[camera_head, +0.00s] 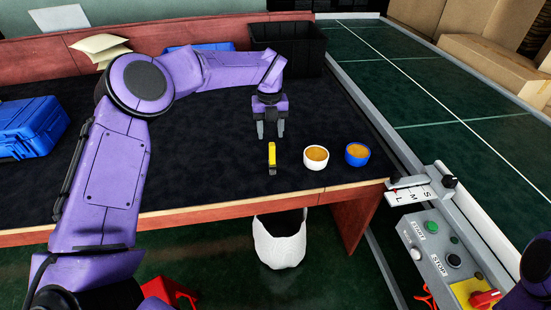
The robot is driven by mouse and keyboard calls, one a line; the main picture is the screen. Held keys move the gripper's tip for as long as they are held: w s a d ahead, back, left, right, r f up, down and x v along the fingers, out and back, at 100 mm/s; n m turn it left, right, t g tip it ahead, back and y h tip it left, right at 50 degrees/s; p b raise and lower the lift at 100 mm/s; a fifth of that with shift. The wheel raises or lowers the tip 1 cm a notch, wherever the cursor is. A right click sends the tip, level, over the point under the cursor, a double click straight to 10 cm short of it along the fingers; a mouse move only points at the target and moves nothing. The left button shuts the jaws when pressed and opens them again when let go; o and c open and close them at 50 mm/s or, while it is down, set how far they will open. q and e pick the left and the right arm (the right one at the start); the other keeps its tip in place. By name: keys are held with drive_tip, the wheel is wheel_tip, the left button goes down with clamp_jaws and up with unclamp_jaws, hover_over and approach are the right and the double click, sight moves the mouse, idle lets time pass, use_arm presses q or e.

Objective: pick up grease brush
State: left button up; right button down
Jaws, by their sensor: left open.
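The grease brush appears to be the small yellow object with a dark lower end (272,153), lying on the dark table top (200,170) near its front. My left gripper (270,133) is open and empty, with its fingers pointing down. Its fingertips are just behind the yellow object in the picture and look apart from it; the exact height gap cannot be told. My right gripper is out of view; only a bit of purple arm shows at the lower right corner.
A white bowl (315,164) and a blue bowl (357,160), both with orange-brown contents, stand right of the brush. A black crate (315,48) is behind. A blue case (32,130) lies left. A control panel (436,245) stands front right.

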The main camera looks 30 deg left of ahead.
sight(272, 144)
use_arm(q)
drive_tip(key=f+p, duration=0.1)
drive_tip(key=f, duration=0.3)
drive_tip(key=f+p, duration=0.1)
drive_tip(key=f, duration=0.3)
drive_tip(key=shift+w+d, duration=0.15)
drive_tip(key=shift+w, duration=0.05)
drive_tip(key=shift+f, duration=0.35)
clamp_jaws()
